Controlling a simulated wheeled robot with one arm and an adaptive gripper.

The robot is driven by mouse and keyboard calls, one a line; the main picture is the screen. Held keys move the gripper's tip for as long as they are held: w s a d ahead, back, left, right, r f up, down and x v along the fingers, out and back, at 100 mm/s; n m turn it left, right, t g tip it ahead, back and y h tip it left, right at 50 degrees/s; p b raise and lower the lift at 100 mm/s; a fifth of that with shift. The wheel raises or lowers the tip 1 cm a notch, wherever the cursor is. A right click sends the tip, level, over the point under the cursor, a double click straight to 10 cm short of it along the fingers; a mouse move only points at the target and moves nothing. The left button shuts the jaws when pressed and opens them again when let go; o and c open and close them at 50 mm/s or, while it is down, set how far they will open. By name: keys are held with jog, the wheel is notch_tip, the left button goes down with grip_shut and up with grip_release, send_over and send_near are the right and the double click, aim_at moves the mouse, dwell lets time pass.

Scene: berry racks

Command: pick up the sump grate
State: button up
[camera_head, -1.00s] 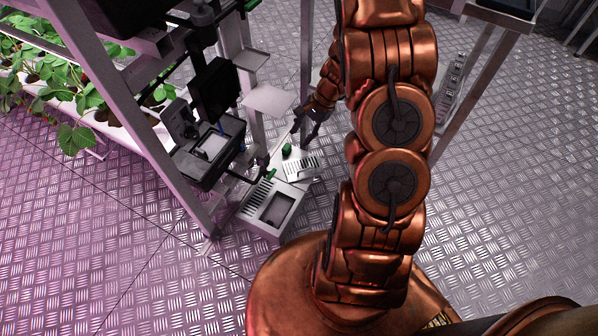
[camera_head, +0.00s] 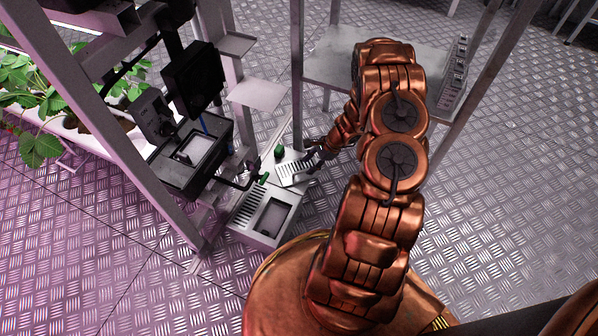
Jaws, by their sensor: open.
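A pale box-like unit (camera_head: 262,236) stands on the floor at the foot of the rack, with a dark rectangular opening in its top. A light slotted grate (camera_head: 290,174) lies at its far right end. A second slotted panel (camera_head: 247,206) is on its left side. Which of the two is the sump grate, I cannot tell for sure. My gripper (camera_head: 313,163) is open and low at the right edge of the far grate, its dark fingers pointing left and overlapping it in view. Whether they touch it, I cannot tell. My wrist comes in from the right.
Green knobs (camera_head: 279,151) sit beside the grate. A metal rack post (camera_head: 297,75) rises just behind. A black tray unit (camera_head: 190,160) hangs at the left, near a pale plate (camera_head: 257,94). A metal shelf (camera_head: 330,62) is behind my arm. The floor at right is open.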

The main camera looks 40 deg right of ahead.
aim_at(301, 172)
jog(key=shift+b+x, duration=0.8)
jog(key=shift+x, duration=2.3)
jog(key=shift+r, duration=0.1)
grip_shut()
